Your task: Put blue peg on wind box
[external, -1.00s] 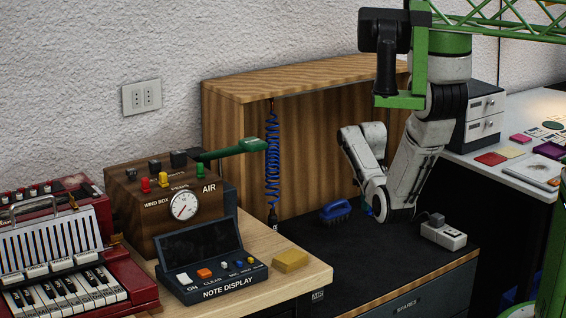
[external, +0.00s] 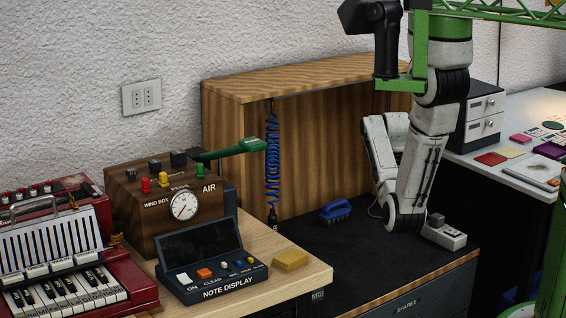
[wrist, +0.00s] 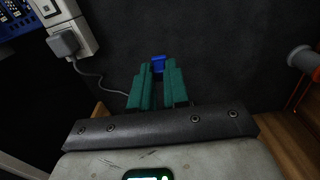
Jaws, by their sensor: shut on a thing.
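The blue peg (wrist: 158,61) shows in the wrist view between the green fingertips of my gripper (wrist: 158,76), which is shut on it. Dark surface lies behind the peg; I cannot tell whether the peg touches it. In the external view the peg and my fingers are hidden by my arm, low over the black bench top. The wooden wind box (external: 212,206) stands at the left, with a round gauge on its front and red, yellow, green and black pegs or knobs on top. My gripper is well to the right of it.
A white socket block (external: 444,234) with a grey plug stands beside my arm. A blue brush (external: 336,210) lies on the bench top (external: 345,260).

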